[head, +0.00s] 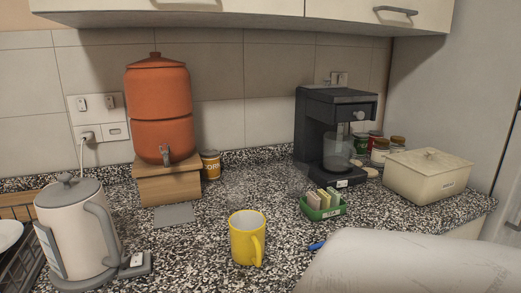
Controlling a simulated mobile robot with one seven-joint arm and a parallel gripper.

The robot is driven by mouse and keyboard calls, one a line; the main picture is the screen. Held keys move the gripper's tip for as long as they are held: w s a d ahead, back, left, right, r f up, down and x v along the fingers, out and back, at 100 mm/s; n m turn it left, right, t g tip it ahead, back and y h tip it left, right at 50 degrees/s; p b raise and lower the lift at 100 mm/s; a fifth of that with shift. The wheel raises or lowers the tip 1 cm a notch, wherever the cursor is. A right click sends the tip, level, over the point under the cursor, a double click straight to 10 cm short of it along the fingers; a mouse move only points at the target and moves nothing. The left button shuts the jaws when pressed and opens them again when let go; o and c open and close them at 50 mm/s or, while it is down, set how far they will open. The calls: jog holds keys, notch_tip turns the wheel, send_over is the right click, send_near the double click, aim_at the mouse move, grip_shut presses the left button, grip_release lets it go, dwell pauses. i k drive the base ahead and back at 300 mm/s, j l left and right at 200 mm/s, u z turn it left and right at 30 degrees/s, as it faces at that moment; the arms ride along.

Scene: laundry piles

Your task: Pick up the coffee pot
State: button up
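A clear coffee pot (338,151) sits inside the black coffee machine (309,127) at the right of the counter, under its brewing head. It is see-through and its outline is faint, so I cannot make out its handle. A large pale, rounded shape at the bottom right, likely part of my arm, covers the counter's front there. My gripper is not in view.
A yellow mug (247,239) stands at the front middle, with a blue pen (316,246) near it. A green packet tray (323,208) sits before the machine. A cream box (428,176) and jars (380,148) are right, an electric kettle (76,230) left, an orange dispenser (160,105) behind.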

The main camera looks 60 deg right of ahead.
aim_at(338, 148)
jog(key=z, duration=2.2)
jog(key=l+u, duration=0.3)
jog(key=l, duration=0.15)
jog(key=k+l+u, duration=0.1)
jog(key=l+u, duration=0.15)
jog(key=l, duration=0.2)
jog(key=k+l+u, duration=0.1)
jog(key=l+u, duration=0.2)
jog(key=l, duration=0.15)
jog(key=i, duration=1)
